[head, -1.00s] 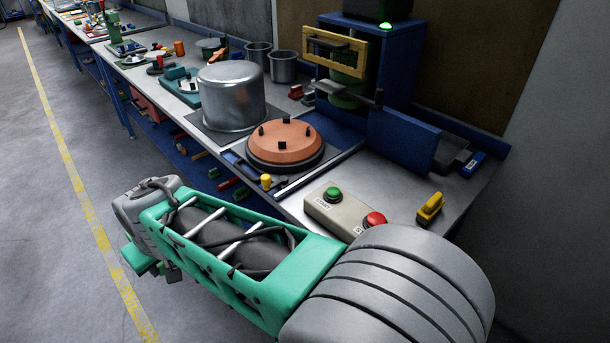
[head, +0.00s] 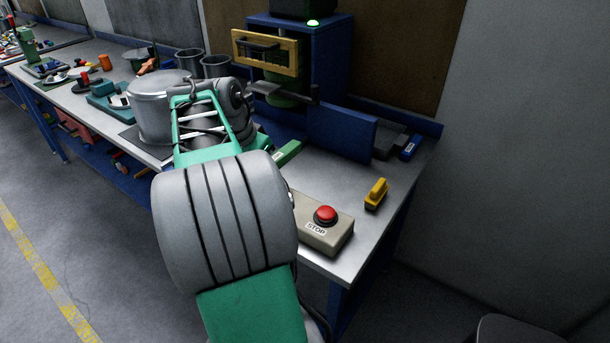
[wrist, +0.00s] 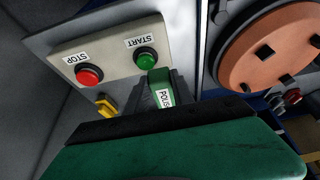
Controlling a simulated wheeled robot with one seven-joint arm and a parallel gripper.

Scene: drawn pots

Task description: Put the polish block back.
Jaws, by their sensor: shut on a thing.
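The polish block (wrist: 163,98), green with a white label reading "POLIS", is between the dark fingers of my gripper (wrist: 157,82) in the wrist view. My gripper is shut on it, beside the green START button (wrist: 146,59). I cannot tell how high the block is above the bench.
The button box (head: 323,236) with its red STOP button stands at the bench's front edge. A yellow block (head: 376,193) lies to its right. A blue block (head: 410,147) lies farther back. The copper lid (wrist: 264,58) and a metal pot (head: 150,112) are nearby.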

